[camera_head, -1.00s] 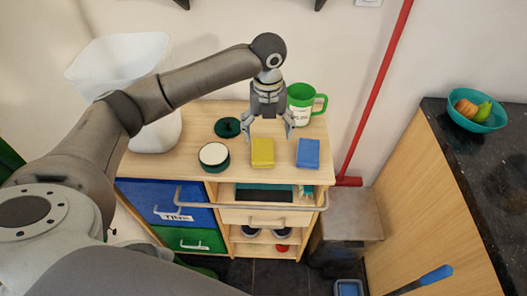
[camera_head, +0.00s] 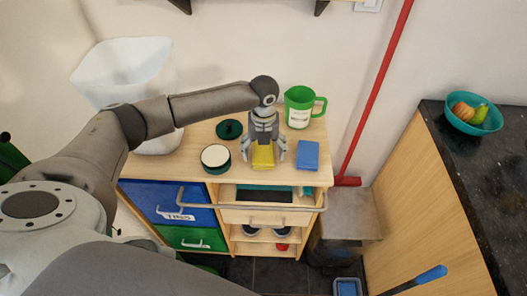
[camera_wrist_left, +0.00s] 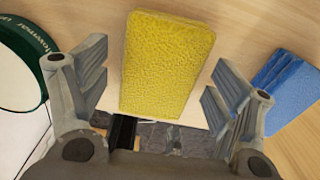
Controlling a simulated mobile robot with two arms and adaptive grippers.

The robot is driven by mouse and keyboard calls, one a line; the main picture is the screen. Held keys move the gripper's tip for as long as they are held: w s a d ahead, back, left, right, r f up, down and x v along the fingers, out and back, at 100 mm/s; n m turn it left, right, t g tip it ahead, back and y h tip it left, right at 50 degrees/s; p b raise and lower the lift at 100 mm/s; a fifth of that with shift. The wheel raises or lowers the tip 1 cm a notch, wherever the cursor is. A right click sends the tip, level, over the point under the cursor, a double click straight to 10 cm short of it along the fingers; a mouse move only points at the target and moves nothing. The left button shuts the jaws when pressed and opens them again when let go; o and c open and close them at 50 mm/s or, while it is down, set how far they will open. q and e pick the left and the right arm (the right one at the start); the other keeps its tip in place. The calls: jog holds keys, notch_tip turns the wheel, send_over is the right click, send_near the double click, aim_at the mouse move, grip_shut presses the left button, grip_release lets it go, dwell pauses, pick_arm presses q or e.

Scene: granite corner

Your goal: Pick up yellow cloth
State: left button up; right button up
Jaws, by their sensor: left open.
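The yellow cloth (camera_head: 262,158) is a small folded block lying on the wooden cabinet top, close to its front edge. In the left wrist view the yellow cloth (camera_wrist_left: 166,65) lies between the spread fingers. My left gripper (camera_head: 264,158) is open and points down over it, with a finger on either side. The left wrist view shows the two fingers (camera_wrist_left: 158,88) apart from the cloth's sides. The gripper hides the back part of the cloth in the head view. My right gripper is not in view.
A blue cloth (camera_head: 308,155) lies to the right, and a round tin (camera_head: 215,157) with a white top to the left. A dark green lid (camera_head: 229,129) and a green jug (camera_head: 300,107) stand behind. A handle rail (camera_head: 250,205) runs along the cabinet front.

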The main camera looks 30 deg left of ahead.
pick_arm(q)
jog(key=shift+f, duration=0.2)
jog(key=c, duration=1)
jog(key=shift+c, duration=0.2)
jog(key=shift+r, duration=0.1)
jog(key=shift+r+b, duration=0.35)
jog(key=shift+r, duration=0.15)
jog(key=s+d+r, duration=0.1)
jog(key=r, duration=0.1)
jog(key=s+d+r+b, duration=0.1)
jog(key=r, duration=0.2)
jog(key=s+d+r, duration=0.1)
jog(key=r, duration=0.1)
jog(key=shift+s+r+b, duration=0.15)
jog(key=shift+s+b, duration=0.1)
jog(key=shift+b, duration=0.05)
jog(key=s+d+r+b, duration=0.1)
jog(key=s+d+r, duration=0.3)
jog(key=s, duration=0.3)
jog(key=shift+s+d+r, duration=0.3)
jog(key=shift+d, duration=0.5)
